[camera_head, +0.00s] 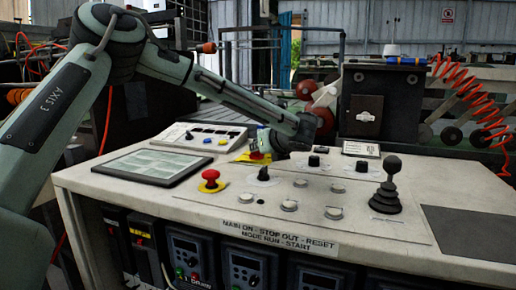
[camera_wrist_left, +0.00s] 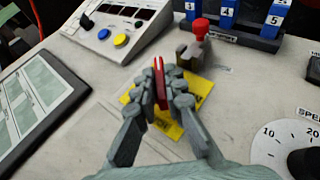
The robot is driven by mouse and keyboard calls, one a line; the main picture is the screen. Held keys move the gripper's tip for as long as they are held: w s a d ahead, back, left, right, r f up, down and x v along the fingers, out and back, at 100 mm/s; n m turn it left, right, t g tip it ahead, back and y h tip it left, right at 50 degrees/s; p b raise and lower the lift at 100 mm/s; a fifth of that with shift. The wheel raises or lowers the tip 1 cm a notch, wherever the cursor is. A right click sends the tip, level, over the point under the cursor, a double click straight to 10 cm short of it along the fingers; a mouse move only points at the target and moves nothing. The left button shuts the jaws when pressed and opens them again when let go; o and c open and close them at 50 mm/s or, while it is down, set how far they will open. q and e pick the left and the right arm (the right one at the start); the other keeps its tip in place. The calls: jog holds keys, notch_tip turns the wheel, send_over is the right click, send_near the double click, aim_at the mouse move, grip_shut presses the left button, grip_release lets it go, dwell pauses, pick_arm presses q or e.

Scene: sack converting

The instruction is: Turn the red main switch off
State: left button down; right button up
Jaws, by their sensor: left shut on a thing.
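The red main switch (camera_wrist_left: 158,78) has a red handle above a yellow plate (camera_wrist_left: 204,86). In the left wrist view the fingers of my left gripper (camera_wrist_left: 160,88) are closed on both sides of the red handle, which points nearly straight up the picture. In the head view my left gripper (camera_head: 268,144) reaches down from the right end of my arm over the yellow plate (camera_head: 243,157). There the gripper hides most of the handle. My right gripper is in neither view.
A red mushroom button (camera_head: 210,175) on yellow stands in front, with a black knob (camera_head: 263,173) beside it. A black joystick (camera_head: 388,190) rises at the right. A flat screen (camera_head: 150,165) and a button box (camera_head: 200,136) lie left. A red-topped lever (camera_wrist_left: 199,30) stands close behind the switch.

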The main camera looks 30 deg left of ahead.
pick_arm(q)
jog(key=shift+n+g+y, duration=0.3)
jog(key=shift+n, duration=0.1)
jog(key=shift+r, duration=0.1)
jog(key=c, duration=1.6)
grip_release()
jog(key=shift+w+a, duration=0.1)
jog(key=v, duration=1.2)
